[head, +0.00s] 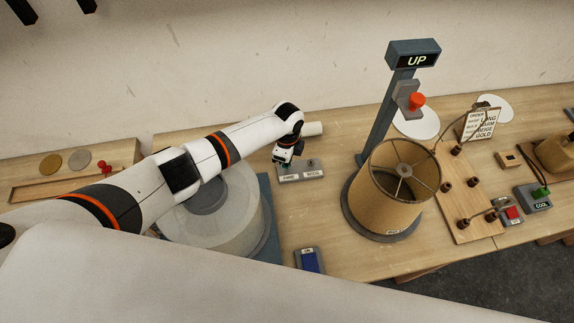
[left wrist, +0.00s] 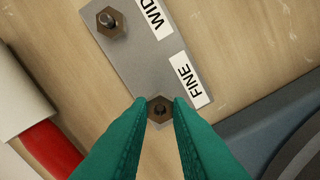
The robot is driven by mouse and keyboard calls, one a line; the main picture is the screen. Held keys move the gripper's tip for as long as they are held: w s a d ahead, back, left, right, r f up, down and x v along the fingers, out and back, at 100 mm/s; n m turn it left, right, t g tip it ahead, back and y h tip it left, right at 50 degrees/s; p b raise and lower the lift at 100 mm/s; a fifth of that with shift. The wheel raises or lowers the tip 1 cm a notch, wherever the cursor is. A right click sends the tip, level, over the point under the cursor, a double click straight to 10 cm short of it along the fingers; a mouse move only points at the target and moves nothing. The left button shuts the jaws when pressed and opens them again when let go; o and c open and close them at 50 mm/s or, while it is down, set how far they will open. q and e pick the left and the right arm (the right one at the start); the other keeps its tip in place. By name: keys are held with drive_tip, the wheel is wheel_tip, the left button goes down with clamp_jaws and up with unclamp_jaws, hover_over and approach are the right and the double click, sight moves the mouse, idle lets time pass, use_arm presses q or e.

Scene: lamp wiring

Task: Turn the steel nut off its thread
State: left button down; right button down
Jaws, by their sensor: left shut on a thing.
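A grey plate (left wrist: 147,62) carries two hex nuts on threaded studs, with labels reading FINE and WIDE beside them. The nut by FINE (left wrist: 160,101) is brownish, with a dark stud end in its middle. My left gripper (left wrist: 160,112), with green fingers, is shut on this nut, a fingertip at either side. The other nut (left wrist: 111,22), also brownish around a grey stud, sits apart by WIDE. In the head view the plate (head: 302,177) lies mid-table, under my left gripper (head: 287,160), whose fingertips are small there. My right gripper does not show.
A translucent round drum (head: 225,225) stands under my left arm. A tan lampshade (head: 385,205) and the UP post (head: 382,120) stand right of the plate. A white roll (head: 312,129) lies just behind the gripper. A blue switch (head: 309,261) sits near the front edge.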

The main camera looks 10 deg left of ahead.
use_arm(q)
drive_tip(key=shift+r+p, duration=2.45)
drive_tip(key=shift+r, duration=0.25)
drive_tip(key=shift+f, duration=0.1)
